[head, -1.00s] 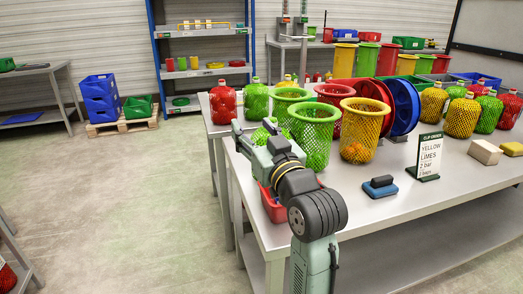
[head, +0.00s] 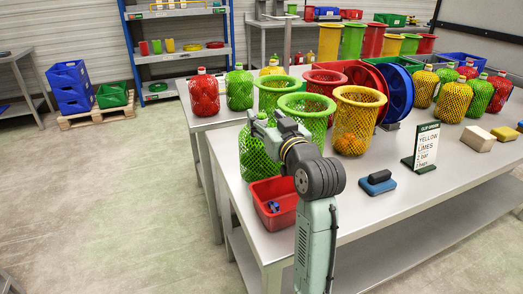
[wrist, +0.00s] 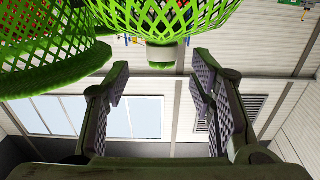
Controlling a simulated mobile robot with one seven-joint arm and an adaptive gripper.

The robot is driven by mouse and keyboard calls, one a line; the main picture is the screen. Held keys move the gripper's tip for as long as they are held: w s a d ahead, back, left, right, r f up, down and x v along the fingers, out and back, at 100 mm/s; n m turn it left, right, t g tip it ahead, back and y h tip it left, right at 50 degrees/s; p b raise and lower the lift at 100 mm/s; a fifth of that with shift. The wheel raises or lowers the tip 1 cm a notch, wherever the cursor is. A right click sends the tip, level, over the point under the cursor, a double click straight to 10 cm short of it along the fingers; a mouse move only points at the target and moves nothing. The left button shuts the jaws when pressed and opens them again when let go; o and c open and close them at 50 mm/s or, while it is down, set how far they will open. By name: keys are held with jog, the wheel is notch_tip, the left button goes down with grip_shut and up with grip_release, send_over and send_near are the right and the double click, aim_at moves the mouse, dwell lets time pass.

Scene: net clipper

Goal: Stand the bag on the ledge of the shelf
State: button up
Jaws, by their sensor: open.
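A green net bag (head: 257,160) stands at the near left of the bench, behind my gripper. In the wrist view, which looks upside down, a green net bag (wrist: 180,18) shows its solid neck (wrist: 161,57) just beyond my fingertips. My gripper (wrist: 157,88) is open, with empty space between its fingers; in the head view it (head: 262,128) is at the bag's top, partly hidden by my arm. Contact cannot be told.
Green net tubes (head: 306,112) and a yellow one (head: 357,118) stand close behind my gripper. A red tray (head: 270,212) sits at the bench's near edge.

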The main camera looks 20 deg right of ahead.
aim_at(264, 116)
jog(key=w, duration=0.3)
jog(key=shift+w+a+r+p, duration=0.1)
jog(key=shift+w+a+p, duration=0.1)
jog(key=shift+p, duration=0.15)
grip_shut()
dwell(0.4)
dwell(0.4)
